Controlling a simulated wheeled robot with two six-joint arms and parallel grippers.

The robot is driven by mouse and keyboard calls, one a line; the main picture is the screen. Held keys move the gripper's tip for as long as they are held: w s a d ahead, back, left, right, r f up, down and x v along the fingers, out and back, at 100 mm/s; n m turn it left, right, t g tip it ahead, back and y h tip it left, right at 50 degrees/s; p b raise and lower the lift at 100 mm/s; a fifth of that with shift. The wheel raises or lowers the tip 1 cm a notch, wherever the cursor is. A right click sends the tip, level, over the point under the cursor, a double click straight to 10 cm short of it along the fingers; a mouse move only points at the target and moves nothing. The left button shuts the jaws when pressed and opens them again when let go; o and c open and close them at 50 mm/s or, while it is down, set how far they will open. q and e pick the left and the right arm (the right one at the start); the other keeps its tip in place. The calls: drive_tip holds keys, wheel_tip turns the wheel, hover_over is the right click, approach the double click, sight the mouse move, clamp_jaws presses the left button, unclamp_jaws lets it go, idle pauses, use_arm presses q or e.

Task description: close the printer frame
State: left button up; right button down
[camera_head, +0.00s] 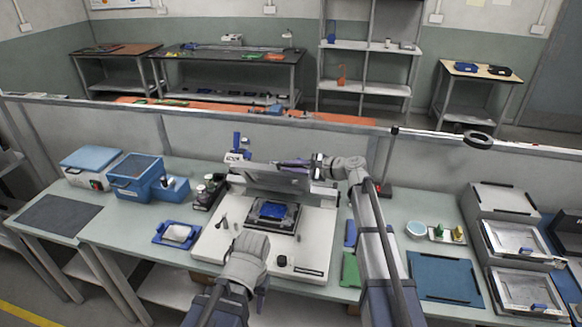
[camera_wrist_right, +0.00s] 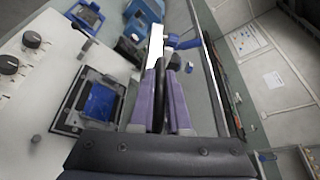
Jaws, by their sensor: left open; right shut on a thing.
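The printer (camera_head: 225,248) is a white flat base on the green bench, also seen in the wrist view (camera_wrist_right: 40,75). A dark bed with a blue piece (camera_head: 272,211) lies in its middle; the piece also shows in the wrist view (camera_wrist_right: 100,101). The grey printer frame (camera_head: 262,181) stands raised at the back of the base. My right gripper (camera_head: 297,163) is shut on the frame's upper edge; its purple fingers (camera_wrist_right: 165,100) show in the wrist view. My left gripper (camera_head: 262,284) is open at the base's front edge, its fingertips mostly hidden by its hand.
A blue tray with a white block (camera_head: 177,234) lies left of the printer. Blue bins (camera_head: 136,178) stand further left. A dark blue mat (camera_head: 443,277) and stacked grey boxes (camera_head: 515,237) are at the right. A low partition (camera_head: 60,125) runs behind the bench.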

drive_tip(key=shift+f, duration=0.1)
drive_tip(key=s+a+f+n+t+b, duration=0.1)
drive_tip(key=s+f+n+b, duration=0.1)
drive_tip(key=f+b, duration=0.4)
drive_tip(key=s+a+f+n+t+b, duration=0.1)
drive_tip(key=s+f+b, duration=0.4)
drive_tip(key=b, duration=0.5)
drive_tip(key=s+a+f+n+y+b, duration=0.1)
drive_tip(key=s+f+b, duration=0.3)
drive_tip(key=f+b, duration=0.5)
drive_tip(key=shift+s+a+f+n+t, duration=0.1)
drive_tip(key=shift+s+a+n+t, duration=0.25)
drive_tip(key=shift+n, duration=0.45)
wheel_tip(320, 180, down, 3)
drive_tip(key=b, duration=0.3)
drive_tip(key=shift+a, duration=0.1)
drive_tip(key=shift+f, duration=0.15)
drive_tip(key=shift+s+f+b, duration=0.15)
drive_tip(key=shift+s+b, duration=0.05)
drive_tip(key=shift+b, duration=0.1)
drive_tip(key=c, duration=1.1)
unclamp_jaws()
drive_tip(key=shift+w, duration=0.1)
drive_tip(key=shift+o, duration=1.1)
